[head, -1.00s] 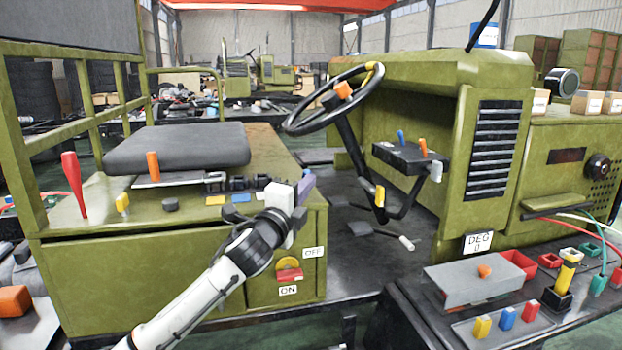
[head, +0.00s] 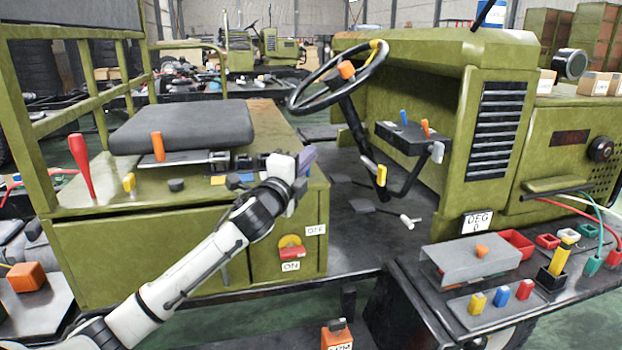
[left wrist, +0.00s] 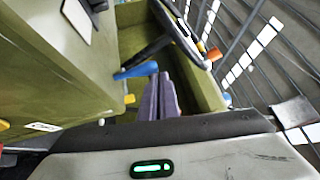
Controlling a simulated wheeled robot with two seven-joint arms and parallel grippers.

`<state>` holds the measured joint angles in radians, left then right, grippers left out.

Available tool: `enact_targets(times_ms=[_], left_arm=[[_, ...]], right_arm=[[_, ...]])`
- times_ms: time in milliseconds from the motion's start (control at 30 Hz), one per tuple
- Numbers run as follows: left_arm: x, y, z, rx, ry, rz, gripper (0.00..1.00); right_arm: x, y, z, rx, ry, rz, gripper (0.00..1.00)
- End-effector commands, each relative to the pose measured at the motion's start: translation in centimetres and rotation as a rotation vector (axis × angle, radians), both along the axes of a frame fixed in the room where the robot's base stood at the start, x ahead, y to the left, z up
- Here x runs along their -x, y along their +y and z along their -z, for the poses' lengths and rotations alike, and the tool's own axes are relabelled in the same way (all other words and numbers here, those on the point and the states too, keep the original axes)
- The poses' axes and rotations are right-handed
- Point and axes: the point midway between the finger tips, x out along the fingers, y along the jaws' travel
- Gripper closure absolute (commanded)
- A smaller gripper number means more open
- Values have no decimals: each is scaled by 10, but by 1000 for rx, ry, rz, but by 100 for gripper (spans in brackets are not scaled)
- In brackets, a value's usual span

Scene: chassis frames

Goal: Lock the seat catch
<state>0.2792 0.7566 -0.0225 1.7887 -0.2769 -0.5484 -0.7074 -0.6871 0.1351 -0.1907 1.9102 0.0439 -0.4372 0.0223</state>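The black seat cushion (head: 182,127) rests on the green seat box. An upright orange lever (head: 157,146) stands at its front edge, beside a grey slide rail (head: 190,157); I cannot tell for sure that this lever is the seat catch. My left gripper (head: 307,158) is over the right front corner of the seat box, well right of the orange lever. Its purple-grey fingers (left wrist: 158,96) lie side by side in the left wrist view, shut with nothing visible between them. My right gripper is not in view.
A red lever (head: 81,168) and a yellow knob (head: 129,182) stand left of the orange lever. A red-and-yellow switch (head: 291,249) is on the box front between OFF and ON labels. The steering wheel (head: 338,78) is behind and right of my gripper.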

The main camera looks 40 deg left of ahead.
Motion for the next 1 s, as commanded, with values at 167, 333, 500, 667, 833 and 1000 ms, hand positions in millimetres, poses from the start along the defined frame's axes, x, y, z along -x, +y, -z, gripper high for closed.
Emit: enact_targets(times_ms=[167,333,500,667,833,1000], left_arm=[[1,5,-6,-4,-7,-11,100],[3,-11,-9,-1,-6,-2,100],[10,-48,-16,2,-5,14,100],[47,-55,-14,-5,-3,12,100],[78,-65,-19,-3,-1,13,100],[97,-71,-23,-2,-2,12,100]], right_arm=[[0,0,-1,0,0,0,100],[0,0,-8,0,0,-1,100],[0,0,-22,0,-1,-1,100],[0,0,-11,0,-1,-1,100],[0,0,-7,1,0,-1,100],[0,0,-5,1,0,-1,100]])
